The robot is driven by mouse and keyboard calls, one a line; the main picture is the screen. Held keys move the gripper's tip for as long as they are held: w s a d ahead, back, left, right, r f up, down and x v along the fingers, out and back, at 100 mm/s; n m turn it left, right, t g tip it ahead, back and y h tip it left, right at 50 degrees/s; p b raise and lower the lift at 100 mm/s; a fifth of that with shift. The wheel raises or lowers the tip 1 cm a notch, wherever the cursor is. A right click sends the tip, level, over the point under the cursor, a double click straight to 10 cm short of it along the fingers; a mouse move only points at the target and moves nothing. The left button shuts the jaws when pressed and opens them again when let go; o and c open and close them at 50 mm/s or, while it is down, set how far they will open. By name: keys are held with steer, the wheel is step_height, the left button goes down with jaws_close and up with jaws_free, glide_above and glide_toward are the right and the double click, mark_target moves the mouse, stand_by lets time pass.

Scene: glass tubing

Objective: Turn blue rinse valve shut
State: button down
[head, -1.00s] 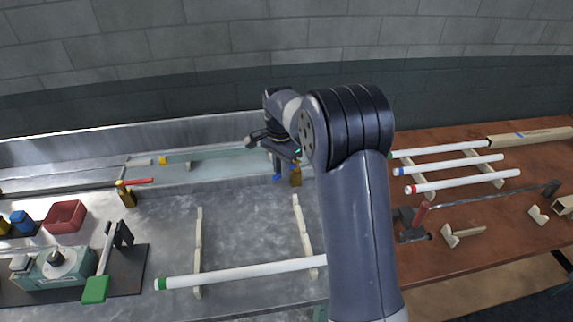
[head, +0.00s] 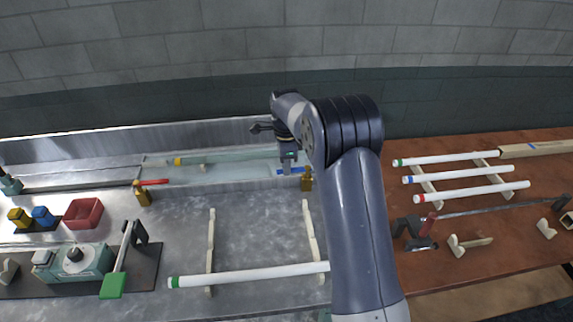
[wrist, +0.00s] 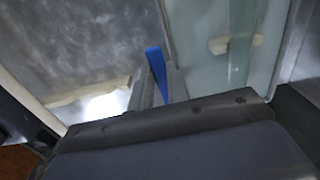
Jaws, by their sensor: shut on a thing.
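The blue rinse valve has a brass body (head: 307,182) at the front wall of the water trough. Its flat blue handle (head: 291,171) points left from the body, roughly along the trough wall. My gripper (head: 287,168) reaches down over the handle from behind and is shut on it. In the wrist view the blue handle (wrist: 155,62) sticks out between my two fingers (wrist: 160,88). The brass body is hidden there. A second brass valve (head: 142,195) with a red handle (head: 154,182) stands farther left on the same wall.
The trough (head: 225,172) holds a yellow-ended tube. In front, a white green-ended tube (head: 250,274) rests on wooden supports. A red bin (head: 83,213) stands left. Several capped tubes (head: 455,176) lie on the wooden bench at right. The metal bench between the supports is clear.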

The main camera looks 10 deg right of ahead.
stand_by(0.4)
steer(key=c, duration=1.4)
jaws_free()
steer(key=shift+o, duration=0.2)
step_height(320, 180, up, 11)
steer(key=b, duration=0.1)
steer(key=shift+f, duration=0.15)
step_height(320, 180, down, 11)
steer(key=shift+r+p, duration=0.2)
steer(key=shift+p, duration=0.35)
steer(key=shift+s, duration=0.1)
